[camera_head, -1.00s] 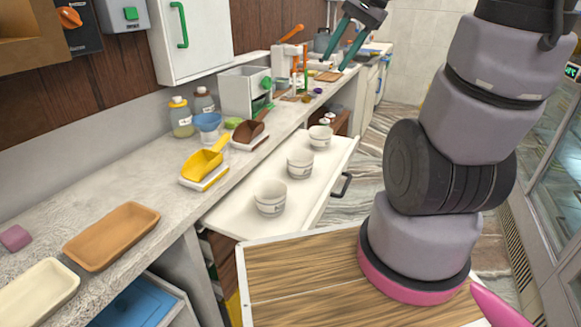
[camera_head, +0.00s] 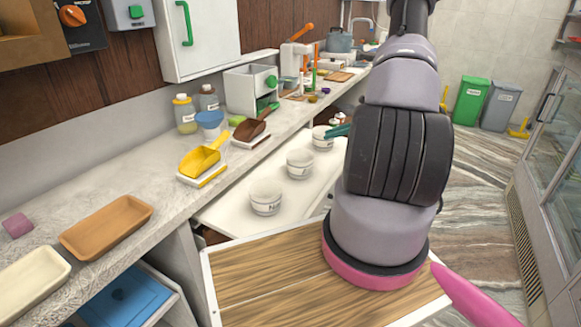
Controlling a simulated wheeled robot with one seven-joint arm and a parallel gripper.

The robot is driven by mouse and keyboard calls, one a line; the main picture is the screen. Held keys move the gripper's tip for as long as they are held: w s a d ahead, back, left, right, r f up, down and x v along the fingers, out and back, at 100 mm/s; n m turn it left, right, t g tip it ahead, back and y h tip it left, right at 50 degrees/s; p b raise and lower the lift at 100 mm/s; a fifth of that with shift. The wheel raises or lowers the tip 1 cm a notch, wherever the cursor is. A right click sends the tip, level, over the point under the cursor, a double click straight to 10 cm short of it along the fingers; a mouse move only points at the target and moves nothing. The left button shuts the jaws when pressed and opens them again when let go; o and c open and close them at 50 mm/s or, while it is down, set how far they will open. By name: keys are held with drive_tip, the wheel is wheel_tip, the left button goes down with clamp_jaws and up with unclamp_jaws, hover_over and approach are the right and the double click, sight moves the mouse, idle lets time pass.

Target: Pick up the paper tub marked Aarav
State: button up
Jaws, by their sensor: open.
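Three white paper tubs stand upright in a row in the pulled-out white drawer (camera_head: 233,212): a near tub (camera_head: 265,197), a middle tub (camera_head: 299,164) and a far tub (camera_head: 322,138). Each has a dark printed name, too small to read surely, so I cannot tell which is marked Aarav. My gripper (camera_head: 338,131) is mostly hidden behind my arm. One teal finger shows at the right side of the far tub, close to its rim. I cannot tell whether it touches. No tub is seen held.
Green and grey bins (camera_head: 470,101) stand at the back. Floor at right is open.

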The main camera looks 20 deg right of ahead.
drive_tip(key=shift+m+t, duration=0.4)
drive_tip(key=shift+m, duration=0.2)
drive_tip(key=shift+w+a+f, duration=1)
drive_tip(key=shift+a+f, duration=0.15)
drive_tip(key=shift+f, duration=0.2)
drive_tip(key=shift+w+a+f, duration=0.95)
drive_tip(key=shift+a+f, duration=0.2)
drive_tip(key=shift+f, duration=0.25)
drive_tip(key=shift+w+a+f, duration=1)
drive_tip(key=shift+a+f, duration=0.15)
drive_tip(key=shift+f, duration=0.2)
clamp_jaws()
